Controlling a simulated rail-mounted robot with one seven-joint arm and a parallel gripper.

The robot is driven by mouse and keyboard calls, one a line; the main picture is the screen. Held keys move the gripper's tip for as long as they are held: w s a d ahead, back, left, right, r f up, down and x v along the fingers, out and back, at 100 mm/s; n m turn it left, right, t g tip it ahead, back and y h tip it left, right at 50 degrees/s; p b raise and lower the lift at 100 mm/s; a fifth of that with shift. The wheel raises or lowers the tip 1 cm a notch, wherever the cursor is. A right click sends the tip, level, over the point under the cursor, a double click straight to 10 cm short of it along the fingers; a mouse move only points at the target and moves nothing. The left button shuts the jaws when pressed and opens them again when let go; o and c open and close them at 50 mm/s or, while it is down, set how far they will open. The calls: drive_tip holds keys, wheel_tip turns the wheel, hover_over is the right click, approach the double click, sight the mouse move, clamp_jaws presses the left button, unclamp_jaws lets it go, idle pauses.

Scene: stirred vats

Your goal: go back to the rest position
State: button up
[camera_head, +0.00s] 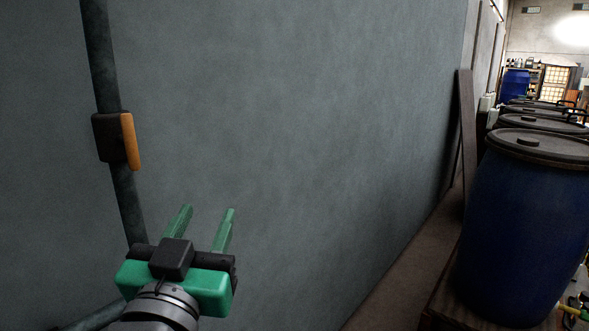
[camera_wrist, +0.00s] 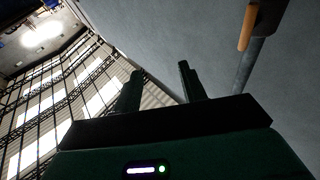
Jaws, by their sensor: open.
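My gripper (camera_head: 205,222) is green and black and shows at the lower left of the head view, in front of a large grey-blue wall. Its two fingers stand apart, with nothing visible between them. It also shows in the wrist view (camera_wrist: 160,82), where the two dark fingers point up, apart and empty. I cannot tell the exact gap between the gripper and the wall.
A dark pipe (camera_head: 101,60) with a black and orange fitting (camera_head: 131,141) runs up the wall at the left. A row of blue drums (camera_head: 520,230) with dark lids stands at the right. A plank (camera_head: 466,135) leans near the wall's far end. Windows (camera_wrist: 60,100) show in the wrist view.

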drive_tip(key=s+d+r+n+t, duration=0.1)
drive_tip(key=s+d+r+t, duration=0.35)
drive_tip(key=s+d, duration=0.8)
drive_tip(key=s+r+y+p, duration=0.1)
drive_tip(key=s+r+p, duration=0.2)
drive_tip(key=r+p, duration=1.2)
drive_tip(key=shift+a+r+p, duration=0.15)
drive_tip(key=shift+r+p, duration=0.25)
drive_tip(key=shift+r, duration=0.5)
drive_tip(key=shift+s, duration=0.1)
